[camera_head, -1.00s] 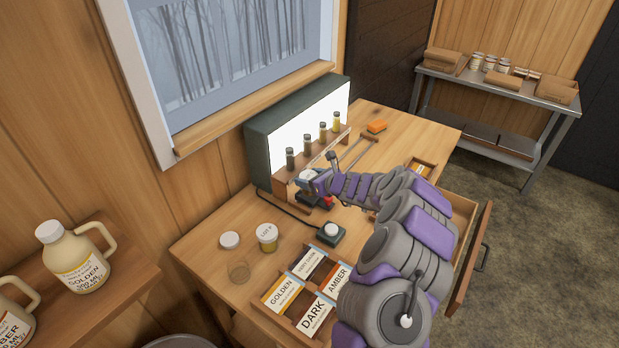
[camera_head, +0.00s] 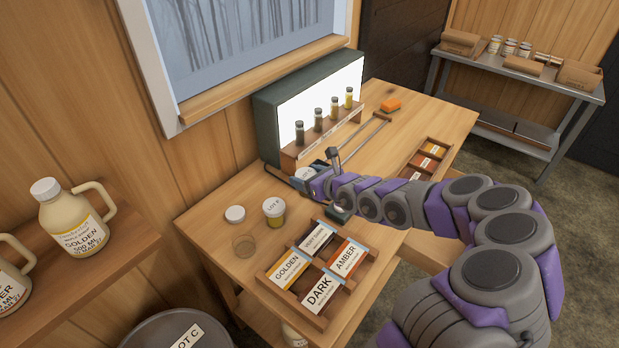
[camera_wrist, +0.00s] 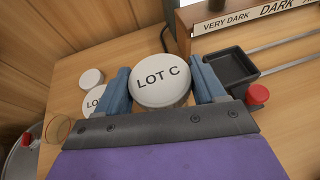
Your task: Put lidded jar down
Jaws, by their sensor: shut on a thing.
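My gripper (camera_wrist: 165,92) is shut on a jar with a white lid marked LOT C (camera_wrist: 163,78), one blue finger on each side of it. In the head view my gripper (camera_head: 306,178) is over the wooden worktable (camera_head: 225,242), just in front of the light box, and my arm hides most of the jar. In the wrist view the jar is seen from above, so I cannot tell whether its base touches the table.
A second lidded jar (camera_head: 274,213), a loose white lid (camera_head: 235,214) and an empty glass (camera_head: 244,245) stand left of my gripper. A label tray (camera_head: 318,320) lies in front. The light box (camera_head: 268,125) and sample rack (camera_head: 300,152) stand behind. A black dish (camera_wrist: 232,68) is close on the right.

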